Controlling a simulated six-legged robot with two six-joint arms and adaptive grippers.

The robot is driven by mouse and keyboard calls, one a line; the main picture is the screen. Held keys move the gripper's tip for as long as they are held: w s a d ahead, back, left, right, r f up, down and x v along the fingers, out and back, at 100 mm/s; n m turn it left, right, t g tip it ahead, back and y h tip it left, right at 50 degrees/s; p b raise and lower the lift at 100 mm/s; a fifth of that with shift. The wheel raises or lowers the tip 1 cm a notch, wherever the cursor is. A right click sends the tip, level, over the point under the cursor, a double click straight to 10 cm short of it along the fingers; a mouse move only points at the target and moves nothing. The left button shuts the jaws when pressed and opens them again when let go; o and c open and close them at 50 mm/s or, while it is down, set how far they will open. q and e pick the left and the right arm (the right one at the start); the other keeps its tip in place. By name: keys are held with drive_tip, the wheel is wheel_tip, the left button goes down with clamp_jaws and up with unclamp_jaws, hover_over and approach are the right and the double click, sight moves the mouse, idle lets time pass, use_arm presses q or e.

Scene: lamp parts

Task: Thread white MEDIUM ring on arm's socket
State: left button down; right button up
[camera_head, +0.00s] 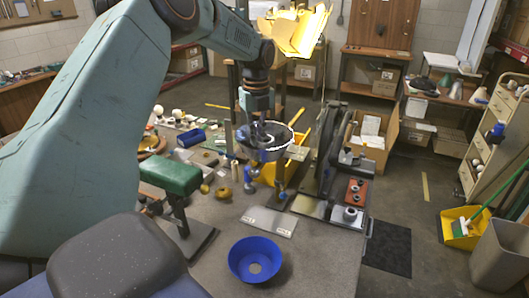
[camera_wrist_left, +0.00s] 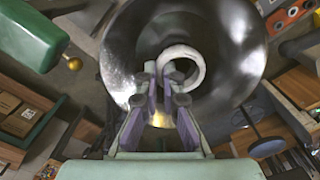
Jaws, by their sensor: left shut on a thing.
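A white ring (camera_wrist_left: 182,62) shows at the fingertips of my left gripper (camera_wrist_left: 166,80) in the left wrist view. The gripper is shut on the ring's near edge. The ring lies over the inside of a grey metal lampshade (camera_wrist_left: 232,60), near its middle. I cannot tell whether the ring is around the socket or only in front of it; the socket itself is not clear. In the head view the left gripper (camera_head: 262,128) reaches down into the lampshade (camera_head: 283,136) above the bench, and the ring is too small to make out. My right gripper is not in view.
A blue bowl-shaped part (camera_head: 255,260) sits at the bench's front. A green padded block (camera_head: 171,174) stands left of the lampshade. A grey plate (camera_head: 269,221) lies below it. A black machine (camera_head: 328,160) stands to the right. Small parts clutter the bench at left.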

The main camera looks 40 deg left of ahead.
use_arm(q)
drive_tip(key=m, duration=0.6)
drive_tip(key=shift+w+a+f+m, duration=0.15)
drive_tip(key=shift+a+f+m, duration=0.15)
drive_tip(key=shift+a+f, duration=0.1)
drive_tip(key=c, duration=1.6)
unclamp_jaws()
drive_tip(key=shift+c, duration=0.2)
drive_tip(key=shift+w, duration=0.2)
drive_tip(key=shift+s+a, duration=0.1)
